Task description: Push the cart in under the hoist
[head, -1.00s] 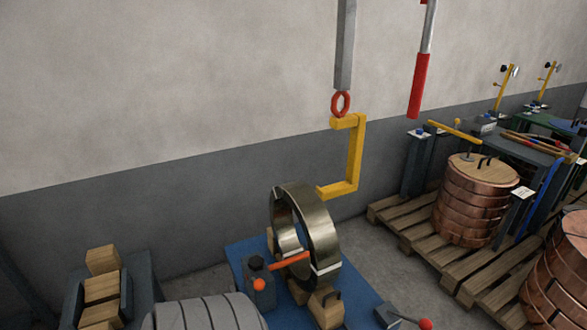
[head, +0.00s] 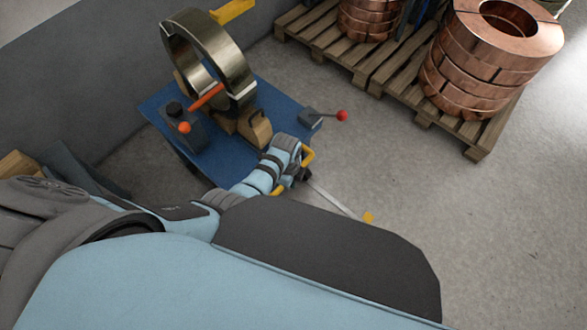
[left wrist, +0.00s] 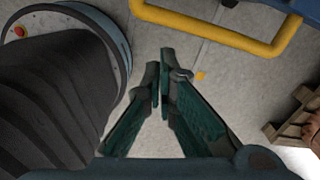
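The blue cart (head: 160,105) stands on the floor near the wall in the head view. It carries an upright metal ring (head: 235,75) on wooden blocks. Part of the cart's yellow handle (head: 308,157) shows beside my left wrist; it also shows in the left wrist view (left wrist: 215,27). My left gripper (left wrist: 160,58) has its fingertips together, with nothing seen between them. The handle lies beyond the tips, apart from them in that picture. Of the hoist, only part of the yellow hook (head: 232,10) shows, at the top edge. My right gripper is out of view.
Copper coils (head: 490,55) stand on wooden pallets (head: 480,140) at the upper right. A red-knobbed lever (head: 341,115) sticks out from the cart's right side. A thin strip with a yellow end (head: 368,217) lies on the floor. Floor (head: 480,220) at the right is clear.

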